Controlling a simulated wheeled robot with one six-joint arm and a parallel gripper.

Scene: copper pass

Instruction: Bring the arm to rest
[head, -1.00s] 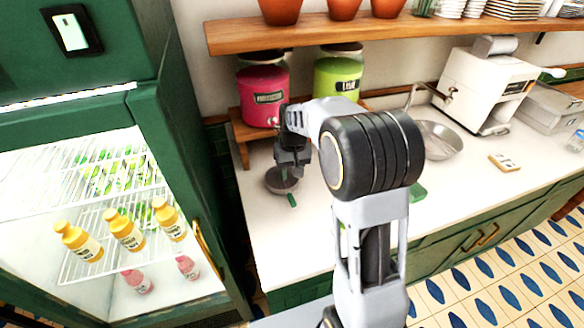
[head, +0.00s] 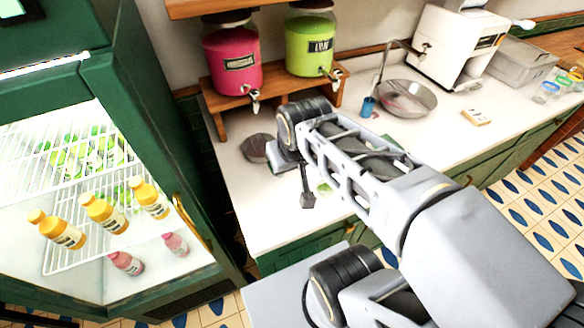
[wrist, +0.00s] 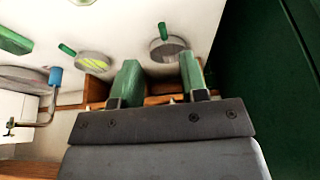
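My gripper (wrist: 159,62) shows in the wrist view with two green fingers spread apart and nothing held between them. In the head view my arm folds over the counter, and its wrist end hangs in front of the drink dispensers; the fingers are mostly hidden there. A small grey round pan (head: 256,148) with a green handle lies on the counter left of my wrist. It also shows beyond the fingertips in the wrist view (wrist: 168,50), apart from them. A second round dish with yellow-green contents (wrist: 93,64) lies beside it.
A pink dispenser (head: 232,60) and a green dispenser (head: 310,42) stand on a wooden stand (head: 215,102). A shelf (head: 200,8) overhangs.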

